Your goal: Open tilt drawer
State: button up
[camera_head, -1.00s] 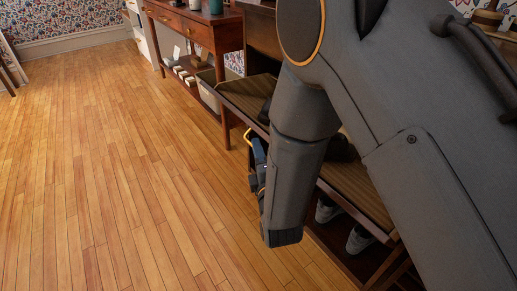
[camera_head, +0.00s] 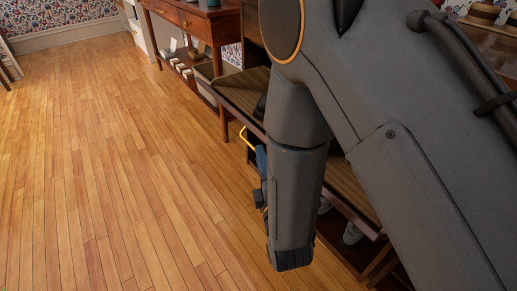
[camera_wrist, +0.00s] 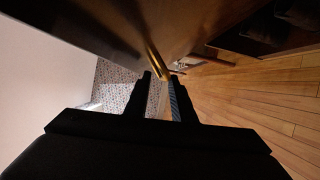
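In the wrist view a dark brown wooden front (camera_wrist: 100,40) fills the upper part, with a brass handle (camera_wrist: 156,62) on it. My gripper (camera_wrist: 161,77) shows as two dark fingers apart, with a gap between them. The handle lies at or just beyond the fingertips; I cannot tell whether they touch it. In the head view my arm hides most of the gripper and the drawer front. A yellow bar (camera_head: 247,140) shows just left of my arm, beside the dark wooden shoe cabinet (camera_head: 240,97) with its slatted surface.
A reddish wooden console table (camera_head: 195,22) stands behind, with a box and small items on its lower shelf. Grey shoes (camera_head: 352,234) sit low in the cabinet. The wooden floor (camera_head: 110,170) at left is clear. Hats (camera_head: 482,13) are at the upper right.

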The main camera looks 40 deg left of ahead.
jog(key=shift+s+d+r, duration=0.1)
jog(key=shift+s+d, duration=0.25)
jog(key=p+v, duration=0.1)
jog(key=v, duration=0.8)
jog(key=shift+p, duration=0.35)
dwell(0.5)
dwell(0.4)
